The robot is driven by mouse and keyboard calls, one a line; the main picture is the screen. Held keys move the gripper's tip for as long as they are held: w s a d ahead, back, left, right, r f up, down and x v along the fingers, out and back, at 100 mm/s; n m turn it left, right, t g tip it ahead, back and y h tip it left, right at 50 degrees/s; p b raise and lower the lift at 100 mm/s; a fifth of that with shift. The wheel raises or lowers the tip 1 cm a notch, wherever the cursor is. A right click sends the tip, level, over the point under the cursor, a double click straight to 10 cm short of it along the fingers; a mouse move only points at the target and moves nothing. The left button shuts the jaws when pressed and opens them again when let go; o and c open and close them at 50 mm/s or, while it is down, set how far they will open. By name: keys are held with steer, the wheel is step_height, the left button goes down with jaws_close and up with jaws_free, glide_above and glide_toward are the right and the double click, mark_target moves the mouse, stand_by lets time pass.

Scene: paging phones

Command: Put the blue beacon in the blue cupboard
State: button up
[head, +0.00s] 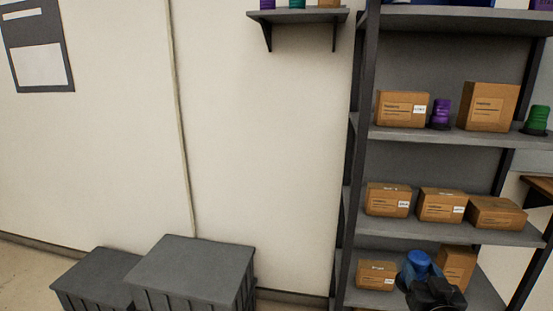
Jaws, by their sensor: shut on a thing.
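The blue beacon (418,264) shows at the lower right in the head view, its rounded blue top pointing up. My gripper (424,281), dark and cut off by the bottom edge, is shut on it, covering its lower part. Both appear in front of the lowest visible shelf, between two cardboard boxes; whether the beacon touches the shelf, I cannot tell. No blue cupboard can be made out; only a cut-off blue thing (440,2) shows on the top shelf.
A grey rack (415,153) holds several cardboard boxes (487,107), a purple beacon (440,113) and a green beacon (537,119). A small wall shelf (300,15) carries colored objects. Grey crates (190,270) stand at the lower left. The wall between is bare.

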steer(key=s+a+f+n+y, duration=0.2)
steer(key=s+a+f+y, duration=0.1)
steer(key=s+a+f, duration=1)
step_height(320, 180, down, 4)
steer(key=s, duration=0.2)
steer(key=shift+s+f, duration=0.15)
steer(key=shift+s, duration=0.2)
steer(key=shift+a, duration=0.1)
